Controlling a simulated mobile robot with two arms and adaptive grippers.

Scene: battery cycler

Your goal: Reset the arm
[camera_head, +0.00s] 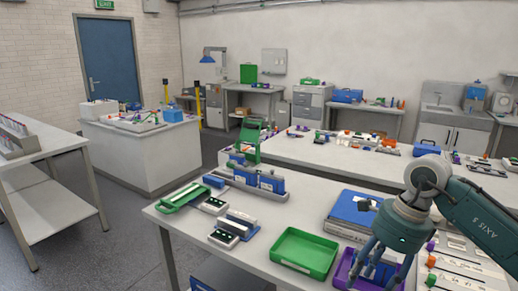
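My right arm comes in from the right edge, and its teal gripper (377,272) points down over a purple tray (343,273) at the front of the near table. Its fingers are spread apart and I see nothing held between them. The gripper hides part of the tray, and the fingertips are too small to tell whether they touch it. My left arm and gripper are not in view.
The near white table (262,262) holds a green tray (304,251), a blue case (354,208), a green-and-blue device (258,180) and small battery holders (228,238). A white island (145,155) and a shelf table (45,150) stand left, with open floor between.

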